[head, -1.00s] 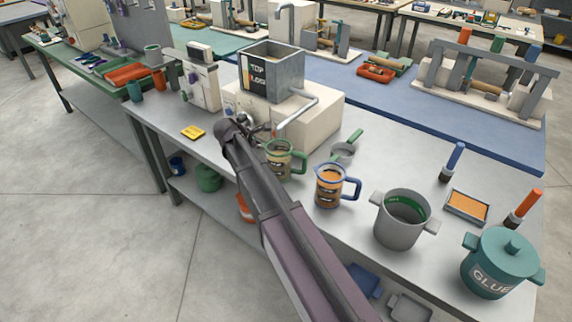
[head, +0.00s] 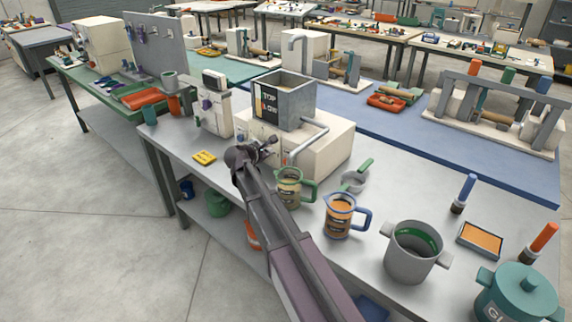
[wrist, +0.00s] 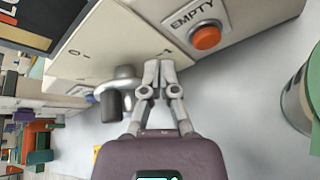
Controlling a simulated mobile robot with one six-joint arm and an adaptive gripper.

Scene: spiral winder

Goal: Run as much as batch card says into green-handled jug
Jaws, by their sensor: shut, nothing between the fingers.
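The green-handled jug (head: 289,189) stands upright on the grey bench, below the bent outlet pipe (head: 302,146) of a cream machine (head: 322,158). Its inside and fill level are not clear. My gripper (head: 270,143) is at the machine's front face, left of the pipe; its fingers look small there. In the wrist view my gripper (wrist: 158,66) is shut and empty, its tips close to the cream face. An orange button (wrist: 207,37) marked EMPTY is right of the tips. A grey knob-like part (wrist: 112,100) is left of them. I cannot tell whether the tips touch anything.
A yellow card-like piece (head: 204,157) lies left. A grey tank (head: 291,102) tops the machine.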

